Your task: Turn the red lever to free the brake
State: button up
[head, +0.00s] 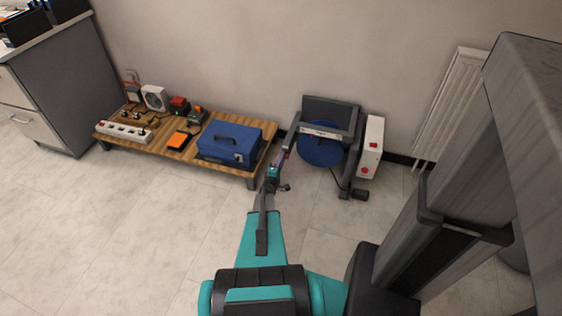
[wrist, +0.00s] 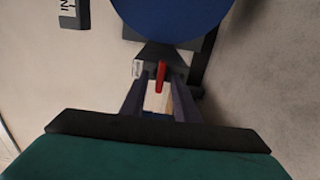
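The red lever (wrist: 160,76) is a small upright bar in the middle of the wrist view, below a large blue disc (wrist: 168,14). In the head view the blue disc (head: 320,152) sits in a dark frame (head: 333,111) by the wall; the lever is not clear there. My gripper (wrist: 163,84) is open, with one dark finger on each side of the lever in the picture. I cannot tell whether the lever is between the fingertips or just beyond them; no contact shows. In the head view my gripper (head: 284,158) is at the frame's left side.
A low wooden table (head: 180,153) to the left bears a blue toolbox (head: 229,143), a power strip (head: 124,132) and small devices. A white box with red buttons (head: 372,146) stands right of the frame, and a radiator (head: 450,105) farther right. The floor at left is clear.

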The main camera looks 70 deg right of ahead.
jog(key=a+p, duration=0.1)
jog(key=a, duration=1.2)
jog(key=shift+s+a, duration=0.4)
